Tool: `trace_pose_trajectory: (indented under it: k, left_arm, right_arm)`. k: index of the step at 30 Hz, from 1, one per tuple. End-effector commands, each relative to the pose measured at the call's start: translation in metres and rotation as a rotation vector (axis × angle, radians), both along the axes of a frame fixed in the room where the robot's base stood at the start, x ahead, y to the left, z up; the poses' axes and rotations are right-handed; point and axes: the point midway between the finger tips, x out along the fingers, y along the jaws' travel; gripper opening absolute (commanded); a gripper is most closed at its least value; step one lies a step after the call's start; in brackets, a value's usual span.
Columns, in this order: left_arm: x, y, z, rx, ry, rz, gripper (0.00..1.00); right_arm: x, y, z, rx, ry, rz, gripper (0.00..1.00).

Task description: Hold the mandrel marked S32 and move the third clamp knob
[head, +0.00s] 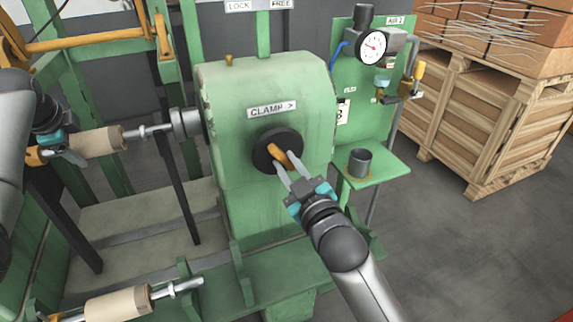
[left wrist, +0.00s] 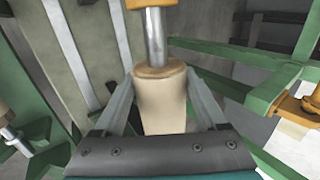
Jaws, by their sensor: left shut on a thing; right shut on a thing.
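A tan mandrel (head: 98,142) with a metal shaft lies at the left in the head view, its shaft end close to the chuck (head: 187,122) of the green machine. My left gripper (left wrist: 160,80) is shut on this mandrel, with one finger on each side of its tan body (left wrist: 162,105). No S32 mark is legible. A round black clamp knob (head: 264,158) with an orange bar handle sits on the green housing below the label CLAMP >. My right gripper (head: 286,163) is shut on the orange bar; its fingers hide part of the knob.
A second tan mandrel (head: 118,304) lies low at the front left. Right of the housing, a green panel carries a pressure gauge (head: 372,46), and a grey cup (head: 360,162) stands on its shelf. A wooden crate (head: 490,120) stands at the right; the floor before it is clear.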

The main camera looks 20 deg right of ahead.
Motion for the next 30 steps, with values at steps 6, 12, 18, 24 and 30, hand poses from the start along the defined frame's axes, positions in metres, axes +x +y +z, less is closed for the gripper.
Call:
trace_pose_trajectory:
  k: [6,12,18,24,30]
  left_arm:
    - [-0.0003,-0.0117,-0.0019,-0.016,0.003,-0.016,0.00]
    - [-0.0003,-0.0117,-0.0019,-0.016,0.004,-0.016,0.00]
    - [-0.0004,-0.0117,-0.0021,-0.015,0.004,-0.017,0.00]
    - [-0.0005,-0.0117,-0.0022,-0.015,0.005,-0.017,0.00]
    - [-0.0006,-0.0116,-0.0024,-0.015,0.006,-0.017,0.00]
  right_arm:
    - [-0.0006,0.0043,-0.0031,0.008,0.007,0.009,0.00]
    - [-0.0007,0.0043,-0.0035,0.008,0.008,0.008,0.00]
    - [-0.0007,0.0042,-0.0039,0.007,0.010,0.008,0.30]
    - [-0.0005,0.0029,-0.0032,0.004,0.008,0.006,0.53]
    - [-0.0003,0.0019,-0.0019,0.002,0.004,0.004,0.53]
